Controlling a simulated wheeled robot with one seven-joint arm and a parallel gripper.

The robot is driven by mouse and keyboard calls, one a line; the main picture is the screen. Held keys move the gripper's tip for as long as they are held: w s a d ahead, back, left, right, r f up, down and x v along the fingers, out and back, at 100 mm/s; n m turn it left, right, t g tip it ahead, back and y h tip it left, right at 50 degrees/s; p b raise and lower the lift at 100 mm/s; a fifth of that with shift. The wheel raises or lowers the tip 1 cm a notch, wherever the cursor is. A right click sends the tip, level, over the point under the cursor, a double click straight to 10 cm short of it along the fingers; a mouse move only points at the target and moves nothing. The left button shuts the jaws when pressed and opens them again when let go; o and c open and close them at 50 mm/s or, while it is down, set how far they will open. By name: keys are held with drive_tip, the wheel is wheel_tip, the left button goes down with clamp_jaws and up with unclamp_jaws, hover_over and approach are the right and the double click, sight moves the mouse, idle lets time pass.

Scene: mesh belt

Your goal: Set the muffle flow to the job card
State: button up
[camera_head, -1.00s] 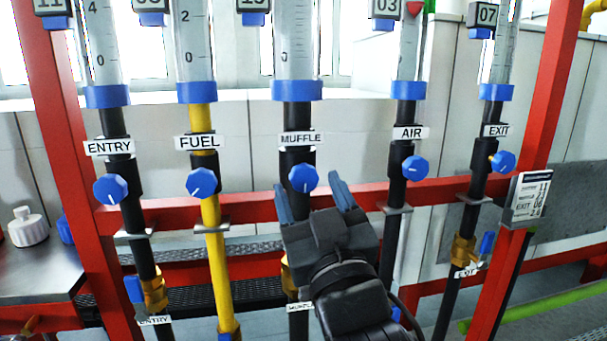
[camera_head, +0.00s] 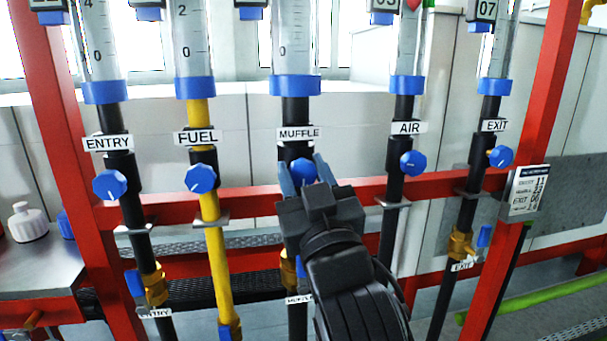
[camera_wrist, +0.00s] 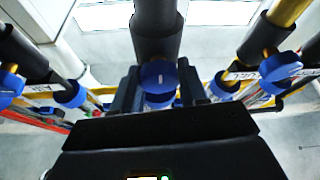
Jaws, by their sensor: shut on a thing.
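The blue MUFFLE knob (camera_head: 302,171) sits on the black pipe under the MUFFLE label (camera_head: 299,133). My gripper (camera_head: 303,167) is shut on this knob, with a finger on each side. In the wrist view the knob (camera_wrist: 158,76) shows between the fingers, its white mark pointing roughly upright. The MUFFLE flow tube (camera_head: 297,45) has a scale with 0 low down; its upper part is cut off and I see no float. The job card (camera_head: 525,192) hangs on the right red post, its small print mostly unreadable.
The ENTRY knob (camera_head: 110,185), FUEL knob (camera_head: 201,179), AIR knob (camera_head: 413,163) and EXIT knob (camera_head: 501,156) stand on neighbouring pipes. A red crossbar (camera_head: 240,203) runs behind the pipes. Brass valves sit lower down.

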drive_tip(key=shift+c, duration=1.4)
drive_tip(key=shift+d+r+n+p, duration=0.15)
drive_tip(key=shift+n+p, duration=0.35)
drive_tip(key=shift+p, duration=0.6)
drive_tip(key=shift+r+n+y+p, duration=0.1)
drive_tip(key=shift+n+y+p, duration=0.2)
drive_tip(key=shift+y+p, duration=0.15)
drive_tip(key=shift+n+g+y+p, duration=0.35)
drive_tip(key=shift+n+g+p, duration=0.15)
drive_tip(key=shift+n+p, duration=0.55)
drive_tip(key=shift+f+n+g+y+b, duration=0.4)
drive_tip(key=shift+n+y+b, duration=0.1)
drive_tip(key=shift+n+b, duration=0.45)
drive_tip(key=n+y+b, duration=0.1)
drive_tip(key=n+b, duration=0.1)
drive_tip(key=shift+f+g+b, duration=0.1)
drive_tip(key=shift+g+b, duration=0.2)
drive_tip(key=shift+n+g+b, duration=0.5)
drive_tip(key=shift+n+b, duration=0.6)
drive_tip(key=shift+n, duration=0.1)
drive_tip(key=shift+a+r, duration=0.2)
drive_tip(key=shift+r, duration=0.05)
